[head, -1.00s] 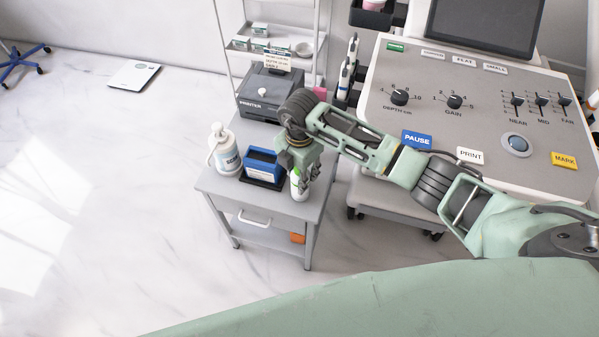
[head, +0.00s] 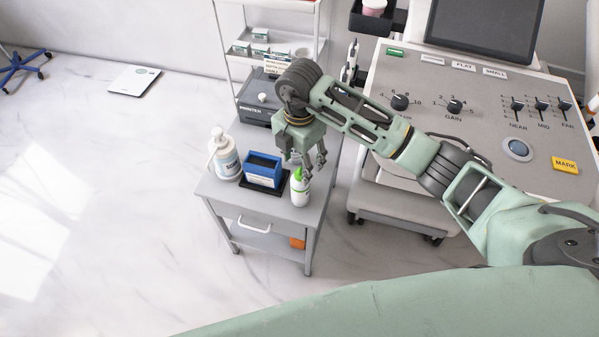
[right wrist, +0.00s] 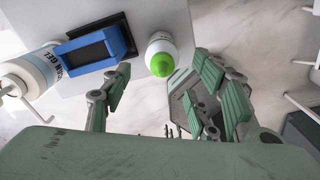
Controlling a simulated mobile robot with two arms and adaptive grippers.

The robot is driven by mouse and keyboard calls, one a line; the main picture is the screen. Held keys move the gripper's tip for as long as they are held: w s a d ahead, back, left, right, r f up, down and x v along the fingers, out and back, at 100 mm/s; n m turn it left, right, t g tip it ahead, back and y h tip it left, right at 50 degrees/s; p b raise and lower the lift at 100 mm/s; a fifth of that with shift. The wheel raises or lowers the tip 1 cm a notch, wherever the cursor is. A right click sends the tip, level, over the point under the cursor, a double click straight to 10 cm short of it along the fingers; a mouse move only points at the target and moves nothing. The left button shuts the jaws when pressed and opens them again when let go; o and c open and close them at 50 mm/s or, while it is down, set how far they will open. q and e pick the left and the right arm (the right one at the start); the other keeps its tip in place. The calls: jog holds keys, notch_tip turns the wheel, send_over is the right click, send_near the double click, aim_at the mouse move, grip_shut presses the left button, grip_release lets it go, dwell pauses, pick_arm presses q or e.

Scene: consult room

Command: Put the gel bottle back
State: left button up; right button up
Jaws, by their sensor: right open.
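A small white bottle with a green cap (head: 299,190) stands upright on the grey side table (head: 270,213), near its right edge. It also shows in the right wrist view (right wrist: 161,56). A larger white pump bottle (head: 224,158), its label partly reading "GEL" in the wrist view (right wrist: 30,72), stands at the table's left. An empty-looking blue holder (head: 264,168) on a dark base sits between them. My right gripper (head: 315,172) is open and empty, just above and behind the green-capped bottle; its fingers are apart from it. My left gripper is not in view.
The ultrasound console (head: 480,110) is at the right.

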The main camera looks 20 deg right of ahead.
jog(key=shift+r, duration=2)
